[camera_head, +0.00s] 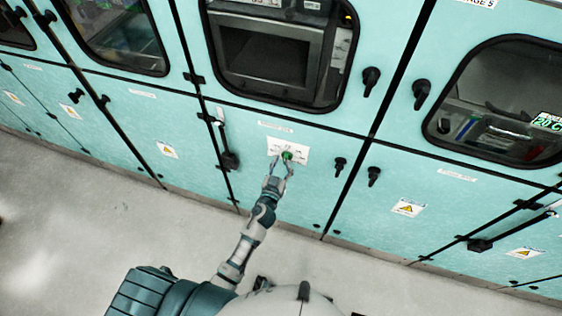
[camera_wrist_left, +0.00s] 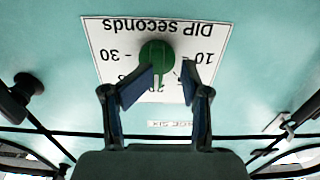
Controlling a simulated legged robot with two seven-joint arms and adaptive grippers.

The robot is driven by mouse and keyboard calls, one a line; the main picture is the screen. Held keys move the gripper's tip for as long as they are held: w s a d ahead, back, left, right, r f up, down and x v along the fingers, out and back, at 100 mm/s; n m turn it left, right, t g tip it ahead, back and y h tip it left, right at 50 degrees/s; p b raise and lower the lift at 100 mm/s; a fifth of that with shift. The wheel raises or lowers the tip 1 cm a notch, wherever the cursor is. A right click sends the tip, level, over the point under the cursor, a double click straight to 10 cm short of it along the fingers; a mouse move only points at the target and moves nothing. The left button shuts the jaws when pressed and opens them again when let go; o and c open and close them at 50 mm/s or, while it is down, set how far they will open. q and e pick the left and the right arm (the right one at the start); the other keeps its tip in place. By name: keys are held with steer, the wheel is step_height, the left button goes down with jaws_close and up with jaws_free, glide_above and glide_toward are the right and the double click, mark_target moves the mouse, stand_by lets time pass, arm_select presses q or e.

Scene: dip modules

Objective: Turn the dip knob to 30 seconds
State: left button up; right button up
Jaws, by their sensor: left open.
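The green dip knob (camera_head: 287,155) sits on a white label plate (camera_head: 275,145) on a teal cabinet door. In the left wrist view the knob (camera_wrist_left: 158,54) appears upside down on the plate (camera_wrist_left: 108,40), which reads "DIP seconds", with 10 at the picture's right and 30 at its left. A number at the bottom, seemingly 20, is partly hidden by the fingers. My left gripper (camera_head: 279,171) is open in front of the knob. In the wrist view its fingertips (camera_wrist_left: 168,78) overlap the knob's lower edge; contact cannot be told. My right gripper is not in view.
Black door handles (camera_head: 340,164) and (camera_head: 230,160) stick out on either side of the plate. A windowed cabinet (camera_head: 270,60) stands above. A warning label (camera_head: 407,208) marks the door to the right. The pale floor (camera_head: 80,220) in front is clear.

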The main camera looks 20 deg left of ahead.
arm_select(q)
steer(key=shift+w+d+r, duration=0.15)
steer(key=shift+w+d, duration=0.4)
steer(key=shift+d, duration=0.45)
steer(key=shift+a, duration=0.2)
steer(key=shift+c, duration=0.2)
steer(key=shift+s+a, duration=0.15)
steer(key=shift+a, duration=0.7)
jaws_close()
steer(key=shift+d+m, duration=0.15)
steer(key=shift+m, duration=1.05)
steer(key=m, duration=1.5)
steer(key=shift+d+f+m, duration=0.3)
steer(key=shift+d+m, duration=0.05)
steer(key=shift+m, duration=0.05)
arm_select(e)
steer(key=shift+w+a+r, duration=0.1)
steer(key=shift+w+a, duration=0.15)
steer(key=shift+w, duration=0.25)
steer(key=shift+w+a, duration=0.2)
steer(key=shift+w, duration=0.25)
